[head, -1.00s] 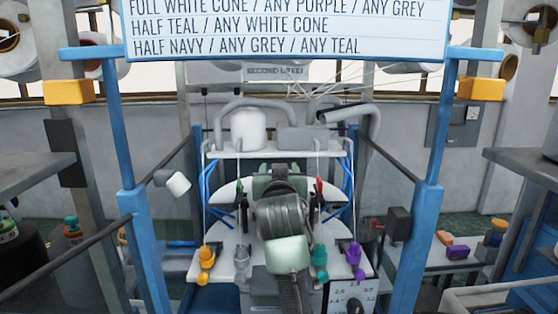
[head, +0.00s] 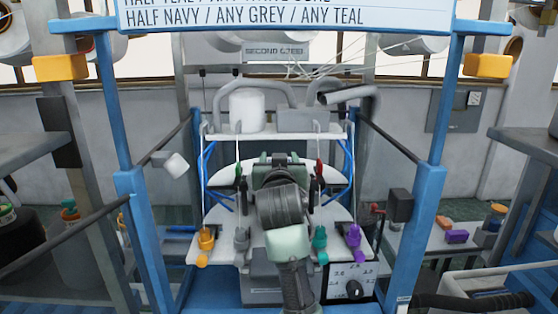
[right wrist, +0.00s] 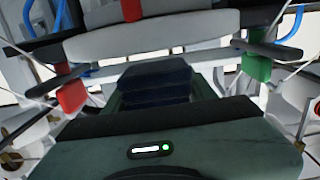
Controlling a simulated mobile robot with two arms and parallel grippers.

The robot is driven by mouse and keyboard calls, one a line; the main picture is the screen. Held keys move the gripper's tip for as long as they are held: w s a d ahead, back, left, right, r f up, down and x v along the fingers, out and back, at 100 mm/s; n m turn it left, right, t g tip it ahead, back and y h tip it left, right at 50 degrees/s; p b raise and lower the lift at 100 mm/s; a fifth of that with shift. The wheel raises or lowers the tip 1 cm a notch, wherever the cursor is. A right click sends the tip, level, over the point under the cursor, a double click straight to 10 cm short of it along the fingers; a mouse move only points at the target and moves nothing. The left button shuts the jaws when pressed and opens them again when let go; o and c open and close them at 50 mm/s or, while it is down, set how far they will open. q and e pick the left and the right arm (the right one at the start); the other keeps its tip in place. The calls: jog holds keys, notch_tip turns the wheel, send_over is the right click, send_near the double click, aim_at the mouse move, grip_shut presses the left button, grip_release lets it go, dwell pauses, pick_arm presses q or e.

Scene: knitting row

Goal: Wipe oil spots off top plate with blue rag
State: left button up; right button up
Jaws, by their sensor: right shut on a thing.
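My right gripper (head: 278,158) reaches from the bottom middle over the white top plate (head: 222,195) of the knitting machine. In the right wrist view it is shut on a folded dark blue cloth, the blue rag (right wrist: 155,85). In the head view my wrist hides the rag and the middle of the plate. I cannot tell whether the rag touches the plate. No oil spots can be made out on the visible parts of the plate. My left gripper is not in view.
Orange (head: 205,240), grey, teal (head: 320,240) and purple (head: 354,240) fittings line the plate's front edge. A shelf with a white cone (head: 246,110) stands behind. Blue posts (head: 428,200) and dark rails flank the machine. Red (right wrist: 72,95) and green (right wrist: 257,68) tabs are close to the gripper.

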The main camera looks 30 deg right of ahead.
jog(key=shift+f+b, duration=0.6)
jog(key=shift+f, duration=0.35)
jog(key=shift+w+d, duration=0.1)
